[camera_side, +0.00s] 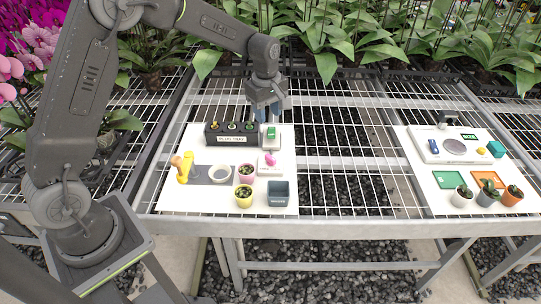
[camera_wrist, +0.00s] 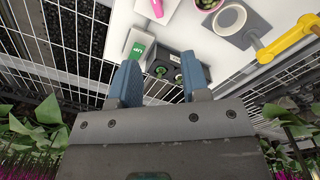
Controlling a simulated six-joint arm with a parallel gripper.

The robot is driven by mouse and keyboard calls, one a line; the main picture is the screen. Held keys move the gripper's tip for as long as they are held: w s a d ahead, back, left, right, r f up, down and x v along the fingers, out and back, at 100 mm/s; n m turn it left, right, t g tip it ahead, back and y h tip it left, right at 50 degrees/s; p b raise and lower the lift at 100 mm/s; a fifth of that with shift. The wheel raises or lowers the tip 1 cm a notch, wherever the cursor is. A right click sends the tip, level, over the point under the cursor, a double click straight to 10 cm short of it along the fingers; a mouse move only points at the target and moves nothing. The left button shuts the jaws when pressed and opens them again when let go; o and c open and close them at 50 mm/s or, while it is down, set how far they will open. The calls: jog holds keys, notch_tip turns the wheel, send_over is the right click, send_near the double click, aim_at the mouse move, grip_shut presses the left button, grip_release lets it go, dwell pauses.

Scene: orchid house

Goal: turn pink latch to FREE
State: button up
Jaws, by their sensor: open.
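The pink latch (camera_side: 269,158) sits on a small white block on the white board, right of its middle. In the wrist view the pink latch (camera_wrist: 157,8) shows at the top edge, partly cut off. Its markings are too small to read. My gripper (camera_side: 268,112) hangs over the board's back edge, behind and above the latch and apart from it. In the wrist view my gripper (camera_wrist: 160,76) has its two blue fingers spread apart, with nothing held between them.
A white unit with a green part (camera_side: 271,133) stands between my gripper and the latch, beside a black labelled box (camera_side: 228,138). Potted plants (camera_side: 244,196), a grey bin (camera_side: 279,193) and a yellow handle (camera_side: 184,167) stand nearby. Another board (camera_side: 420,172) lies right, across open mesh.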

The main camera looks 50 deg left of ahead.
aim_at(270, 157)
jog(key=shift+n, duration=0.8)
jog(key=f, duration=0.6)
jog(key=w+f, duration=0.1)
jog(key=f, duration=1)
jog(key=shift+w+a+f, duration=0.3)
jog(key=shift+w+a, duration=0.05)
jog(key=shift+c, duration=0.2)
grip_shut()
